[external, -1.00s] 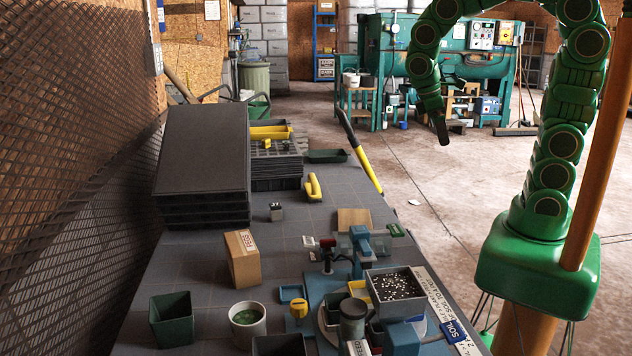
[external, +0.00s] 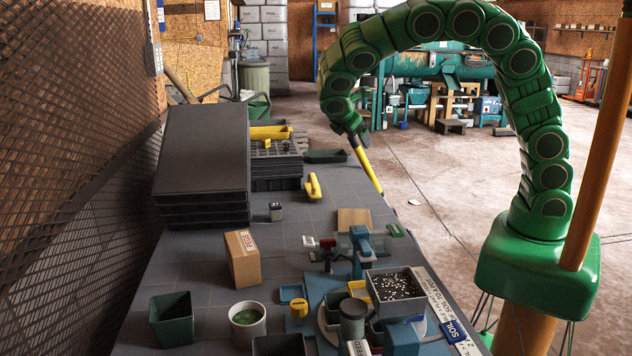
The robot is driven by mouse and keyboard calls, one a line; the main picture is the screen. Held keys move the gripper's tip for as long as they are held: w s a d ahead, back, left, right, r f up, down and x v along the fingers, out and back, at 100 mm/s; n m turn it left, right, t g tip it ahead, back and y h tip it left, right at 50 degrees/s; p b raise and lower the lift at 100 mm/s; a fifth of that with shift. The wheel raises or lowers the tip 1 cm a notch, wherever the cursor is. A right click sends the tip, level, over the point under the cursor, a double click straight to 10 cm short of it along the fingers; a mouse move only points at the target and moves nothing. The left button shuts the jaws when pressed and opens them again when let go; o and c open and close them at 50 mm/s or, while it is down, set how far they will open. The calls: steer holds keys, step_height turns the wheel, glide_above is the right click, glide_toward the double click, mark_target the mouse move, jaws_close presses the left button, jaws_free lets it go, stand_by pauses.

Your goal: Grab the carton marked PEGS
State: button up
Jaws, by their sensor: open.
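A small brown carton (external: 243,259) stands upright on the grey table, left of the blue fixture, with a white label with red marking on its top; the lettering is too small to read surely. My green arm arches in from the right, and my gripper (external: 360,138) hangs at its end beyond the table's far right edge, well behind and right of the carton. It is small and dark in this view, open and with nothing seen in it. Nothing touches the carton.
Stacked black trays (external: 203,165) stand behind the carton. A green square pot (external: 172,320) and a white pot (external: 248,322) are in front. The blue fixture (external: 318,285) and a gravel-filled box (external: 396,300) lie right. A yellow-handled tool (external: 368,170) leans by the far edge.

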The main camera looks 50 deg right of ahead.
steer(key=w+a+f+n+t+h, duration=0.1)
steer(key=w+a+f+n+t, duration=0.25)
steer(key=w+a, duration=0.4)
steer(key=n+t+y, duration=0.3)
steer(key=n+t, duration=0.4)
steer(key=n, duration=0.4)
glide_above(244, 253)
steer(key=w+d, duration=0.1)
step_height(244, 253, down, 12)
steer(key=shift+f, duration=0.15)
steer(key=shift+a+f, duration=0.1)
steer(key=shift+f, duration=2.2)
steer(key=f, duration=0.3)
steer(key=shift+w+d, duration=0.2)
steer(key=shift+w, duration=0.05)
steer(key=shift+x, duration=1.15)
steer(key=shift+r, duration=0.15)
steer(key=c, duration=1.1)
